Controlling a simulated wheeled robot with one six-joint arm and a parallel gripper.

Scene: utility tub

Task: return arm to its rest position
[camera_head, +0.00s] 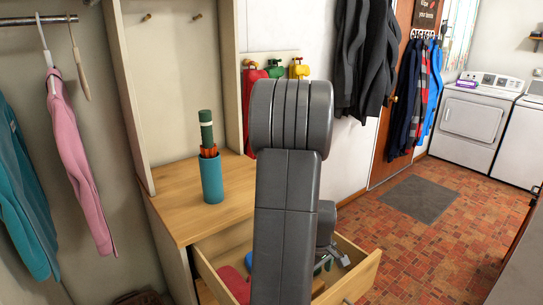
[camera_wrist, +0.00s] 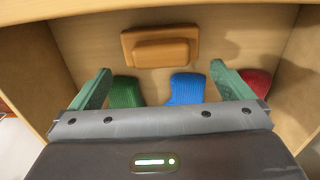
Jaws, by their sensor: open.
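My gripper (camera_wrist: 160,69) is open, its two green fingers spread wide with nothing held between them. In the wrist view it is over a wooden compartment with knitted-looking items inside. In the head view my grey arm reaches down toward an open drawer (camera_head: 357,279), and part of my gripper (camera_head: 332,258) shows at the arm's right side, over the drawer. The arm hides much of the drawer's inside.
The wrist view shows green (camera_wrist: 126,92), blue (camera_wrist: 186,88) and red (camera_wrist: 256,82) items and a brown block (camera_wrist: 160,46). A blue cylinder (camera_head: 211,180) stands on the wooden top (camera_head: 176,208). Coats (camera_head: 365,50) hang behind. Tiled floor (camera_head: 440,250) at right is mostly clear.

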